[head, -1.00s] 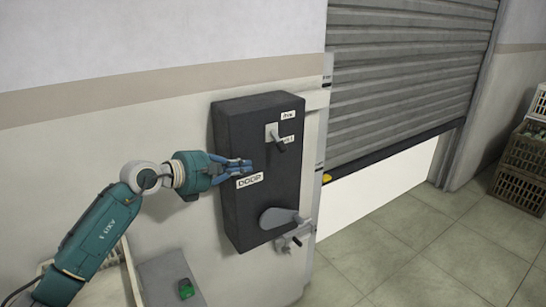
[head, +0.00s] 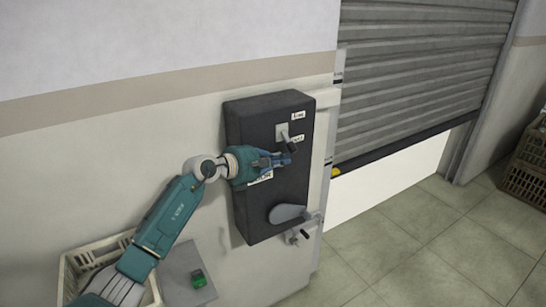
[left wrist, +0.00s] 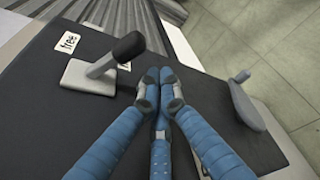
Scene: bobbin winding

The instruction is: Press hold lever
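The lever (head: 287,140), a grey arm with a black knob, sits on a light plate on the upper part of the dark wall box (head: 262,206). In the left wrist view the lever (left wrist: 103,66) stands beside a label reading "free"; a second label is partly hidden behind its knob. My left gripper (head: 286,160) is in front of the box, just below the lever. In the left wrist view its blue fingers (left wrist: 160,84) are drawn together at the tips with nothing between them, apart from the knob. My right gripper is not in view.
A grey rounded part (head: 287,213) and a small crank (head: 300,236) are low on the box. A partly raised roller shutter (head: 420,70) is to the right. A pale crate (head: 75,265) and a grey surface with a green item (head: 198,279) are below my arm.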

